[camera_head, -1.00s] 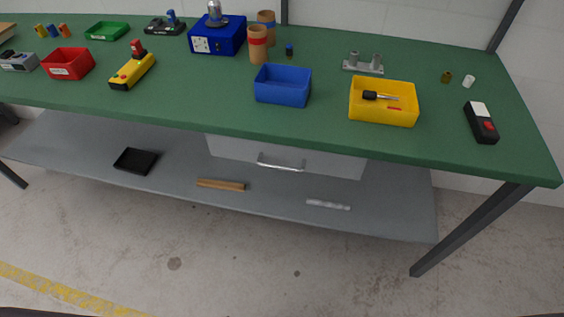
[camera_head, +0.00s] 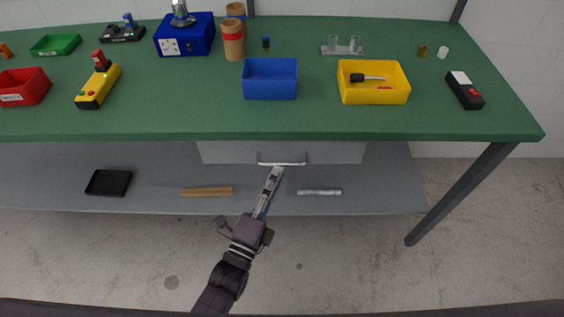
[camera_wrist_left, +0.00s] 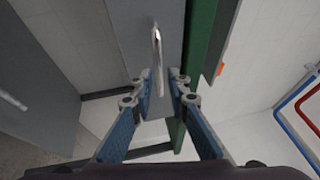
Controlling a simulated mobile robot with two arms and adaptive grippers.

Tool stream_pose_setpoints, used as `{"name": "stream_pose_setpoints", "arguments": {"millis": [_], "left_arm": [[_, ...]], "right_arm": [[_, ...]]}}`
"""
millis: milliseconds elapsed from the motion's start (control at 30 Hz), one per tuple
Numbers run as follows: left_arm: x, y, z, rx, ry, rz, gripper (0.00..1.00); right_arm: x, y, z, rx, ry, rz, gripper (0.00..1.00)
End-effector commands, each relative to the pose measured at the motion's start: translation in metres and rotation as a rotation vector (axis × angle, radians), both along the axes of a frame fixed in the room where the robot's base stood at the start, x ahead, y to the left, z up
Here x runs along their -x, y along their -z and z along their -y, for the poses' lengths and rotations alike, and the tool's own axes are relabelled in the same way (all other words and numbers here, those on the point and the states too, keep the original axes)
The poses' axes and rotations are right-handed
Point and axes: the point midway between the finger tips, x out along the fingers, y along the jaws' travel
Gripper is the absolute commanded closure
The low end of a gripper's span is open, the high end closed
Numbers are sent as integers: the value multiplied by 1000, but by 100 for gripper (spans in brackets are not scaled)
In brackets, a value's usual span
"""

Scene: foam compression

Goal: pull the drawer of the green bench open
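The green bench (camera_head: 200,115) has a pale grey drawer (camera_head: 228,152) under the middle of its top; the drawer looks shut. Its silver bar handle (camera_head: 282,163) runs along the drawer front. My left gripper (camera_head: 276,174) reaches up from below, with its tips close to the handle. In the left wrist view, my left gripper (camera_wrist_left: 161,84) is open. The handle (camera_wrist_left: 157,48) lies just ahead of the tips, roughly in line with the gap; I cannot tell whether they touch. The drawer front (camera_wrist_left: 138,30) shows behind it. My right gripper is not in view.
A grey lower shelf (camera_head: 370,190) holds a black tray (camera_head: 108,182), a wooden bar (camera_head: 206,192) and a silver rod (camera_head: 319,192). Bins stand on the top, including a blue bin (camera_head: 270,84) and a yellow bin (camera_head: 373,92). A dark leg (camera_head: 460,194) stands at the right.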

Motion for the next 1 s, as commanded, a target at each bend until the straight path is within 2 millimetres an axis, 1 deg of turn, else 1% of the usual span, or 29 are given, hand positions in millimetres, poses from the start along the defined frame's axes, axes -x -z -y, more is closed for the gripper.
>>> {"name": "stream_pose_setpoints", "arguments": {"millis": [33,100,200,333,633,800,1000], "left_arm": [[-9,-3,3,2,-1,1,84],[-19,-5,8,3,0,1,84],[-30,-6,12,1,0,-1,84],[-38,-7,16,1,0,-3,84],[-40,-6,17,1,0,-5,84],[-40,-6,17,2,0,-4,100],[-40,-6,17,1,0,-5,100]], "right_arm": [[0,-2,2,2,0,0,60],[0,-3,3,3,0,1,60],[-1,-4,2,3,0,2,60],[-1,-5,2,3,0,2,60],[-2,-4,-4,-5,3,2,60],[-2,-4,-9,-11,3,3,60],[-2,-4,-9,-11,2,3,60]]}}
